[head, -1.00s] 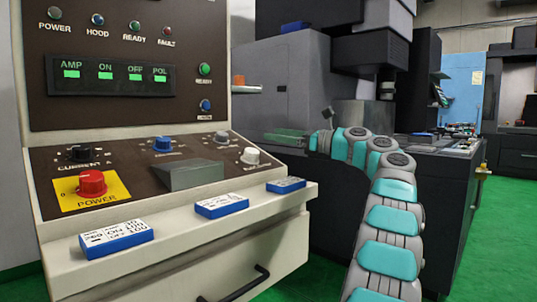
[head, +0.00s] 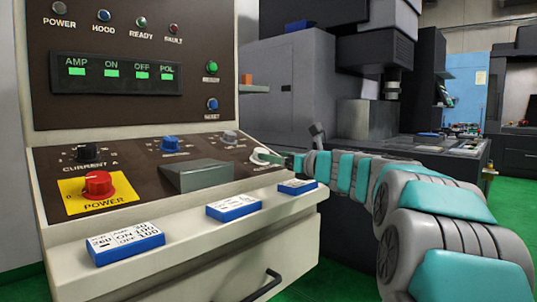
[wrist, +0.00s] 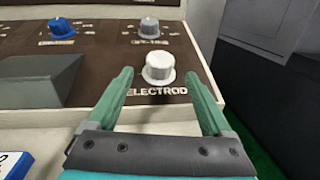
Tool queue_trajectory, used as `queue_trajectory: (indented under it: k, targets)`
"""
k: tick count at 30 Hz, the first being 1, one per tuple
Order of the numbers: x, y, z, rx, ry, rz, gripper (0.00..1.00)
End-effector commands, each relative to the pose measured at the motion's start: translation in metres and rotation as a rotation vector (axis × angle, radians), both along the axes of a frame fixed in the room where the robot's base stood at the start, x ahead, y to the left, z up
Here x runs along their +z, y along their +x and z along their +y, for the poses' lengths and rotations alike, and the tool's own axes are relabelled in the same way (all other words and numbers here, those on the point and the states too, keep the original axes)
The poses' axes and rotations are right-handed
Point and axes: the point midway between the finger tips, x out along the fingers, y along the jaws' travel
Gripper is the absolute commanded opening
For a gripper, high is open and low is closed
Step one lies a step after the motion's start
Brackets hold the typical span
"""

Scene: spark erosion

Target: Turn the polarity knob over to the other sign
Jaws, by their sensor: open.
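A white knob (wrist: 158,68) with a flared base sits at the lower right of the brown control panel, above lettering that reads "ELECTROD". In the wrist view my gripper (wrist: 164,88) is open, with one green finger on each side of the knob's near side and nothing held. In the head view the white knob (head: 264,156) is at the panel's right end, partly hidden by my gripper (head: 283,159), which reaches in from the right. Which sign the knob points to cannot be read.
A grey knob (wrist: 149,27) stands just behind the white one, and a blue knob (wrist: 62,28) is to its left. A grey wedge-shaped block (head: 196,175) rises from the panel. Blue labelled blocks (head: 233,207) lie on the front ledge. A red power knob (head: 98,185) is far left.

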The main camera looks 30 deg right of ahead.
Motion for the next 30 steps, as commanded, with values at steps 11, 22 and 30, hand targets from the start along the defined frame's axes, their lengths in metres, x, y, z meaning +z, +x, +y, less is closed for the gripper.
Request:
queue_trajectory:
  k: [11,22,30]
  targets:
    - [0.0,0.052,0.011,0.001,-0.002,0.0,0.84]
    - [-0.001,0.074,0.015,0.0,0.002,0.0,0.84]
    - [-0.001,0.073,0.016,0.0,0.002,0.0,0.73]
